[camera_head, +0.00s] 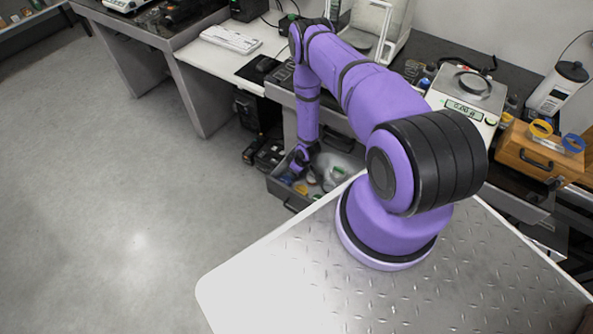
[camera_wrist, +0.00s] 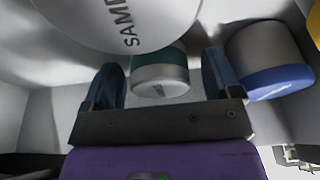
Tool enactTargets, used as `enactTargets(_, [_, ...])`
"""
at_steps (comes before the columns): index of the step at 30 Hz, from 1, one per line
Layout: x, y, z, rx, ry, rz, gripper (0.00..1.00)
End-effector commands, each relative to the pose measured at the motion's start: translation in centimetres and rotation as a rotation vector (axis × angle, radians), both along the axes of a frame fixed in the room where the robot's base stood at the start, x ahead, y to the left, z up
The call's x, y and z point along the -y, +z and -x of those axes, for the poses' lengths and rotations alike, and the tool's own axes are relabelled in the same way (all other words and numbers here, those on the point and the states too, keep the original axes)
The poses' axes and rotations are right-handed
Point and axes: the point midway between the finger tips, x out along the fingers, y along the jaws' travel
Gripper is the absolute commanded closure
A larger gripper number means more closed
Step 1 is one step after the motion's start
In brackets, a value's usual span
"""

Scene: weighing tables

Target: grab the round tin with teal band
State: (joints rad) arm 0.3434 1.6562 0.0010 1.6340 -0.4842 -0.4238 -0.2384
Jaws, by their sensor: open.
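The round tin with the teal band (camera_wrist: 160,72) shows in the wrist view, a grey metal body with a dark teal band. It lies between the two dark blue fingers of my gripper (camera_wrist: 160,84), which are open on either side of it. I see a gap on both sides; whether a finger touches it is hard to tell. In the head view my gripper (camera_head: 301,160) reaches down into an open grey drawer (camera_head: 283,192). I cannot pick out the teal tin there.
A white round container lettered "SAMP" (camera_wrist: 120,22) sits right beside the teal tin. A grey tin with a blue band (camera_wrist: 265,60) stands to the right, with a yellow item (camera_wrist: 296,78) beyond. Drawer walls enclose them. A balance (camera_head: 464,100) stands on the table above.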

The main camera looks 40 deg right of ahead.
Motion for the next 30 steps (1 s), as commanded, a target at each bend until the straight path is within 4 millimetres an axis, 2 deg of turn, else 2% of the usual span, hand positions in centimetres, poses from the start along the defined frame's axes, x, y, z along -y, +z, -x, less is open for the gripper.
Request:
enactTargets(6, [0.0,0.0,0.0,0.0,0.0,0.0,0.18])
enactTargets(13, [0.0,0.0,0.0,0.0,0.0,0.0,0.71])
enactTargets(23, [0.0,0.1,0.0,0.0,0.0,0.0,0.71])
enactTargets(30, [0.0,1.8,-0.1,0.0,0.0,0.0,0.71])
